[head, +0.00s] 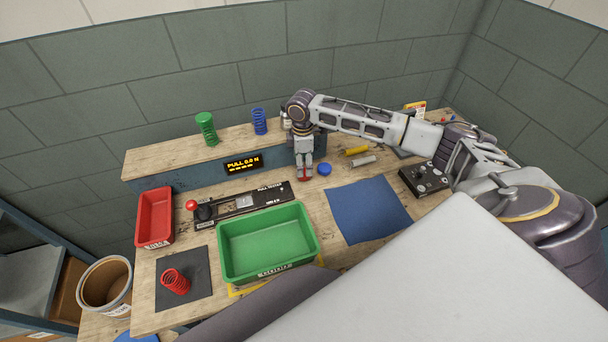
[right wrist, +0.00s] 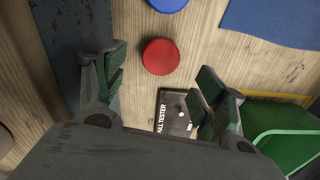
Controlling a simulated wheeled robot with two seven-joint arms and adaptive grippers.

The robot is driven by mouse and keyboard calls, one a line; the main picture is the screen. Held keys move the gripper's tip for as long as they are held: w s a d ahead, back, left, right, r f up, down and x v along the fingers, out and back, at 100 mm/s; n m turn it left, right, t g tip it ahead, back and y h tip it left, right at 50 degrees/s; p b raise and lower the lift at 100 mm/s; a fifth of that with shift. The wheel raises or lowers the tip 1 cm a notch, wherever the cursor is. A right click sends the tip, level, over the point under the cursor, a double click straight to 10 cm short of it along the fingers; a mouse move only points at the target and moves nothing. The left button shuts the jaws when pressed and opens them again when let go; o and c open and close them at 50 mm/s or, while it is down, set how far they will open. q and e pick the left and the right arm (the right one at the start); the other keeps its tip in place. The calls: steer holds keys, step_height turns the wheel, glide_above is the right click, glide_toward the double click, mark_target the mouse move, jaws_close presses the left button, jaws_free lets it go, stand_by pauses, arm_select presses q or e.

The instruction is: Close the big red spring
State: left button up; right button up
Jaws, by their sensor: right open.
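The big red spring (head: 175,281) stands on a dark square mat (head: 203,290) at the front left of the bench. My right gripper (head: 304,170) is far from it, at the back middle of the bench, pointing down. In the right wrist view the gripper (right wrist: 162,70) is open and empty, its fingers spread on either side of a red disc (right wrist: 161,57). The disc lies on the wood below the fingers, and I see no contact. In the head view the fingers partly cover this disc. My left gripper is not in view.
A blue disc (head: 324,169) lies right of the gripper. A pull tester (head: 243,202) lies behind a green bin (head: 220,245); a red bin (head: 153,217) stands left. Green (head: 206,129) and blue (head: 260,121) springs stand on the shelf. A blue mat (head: 367,210) is clear.

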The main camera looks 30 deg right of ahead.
steer(key=shift+f, duration=2.6)
steer(key=c, duration=1.1)
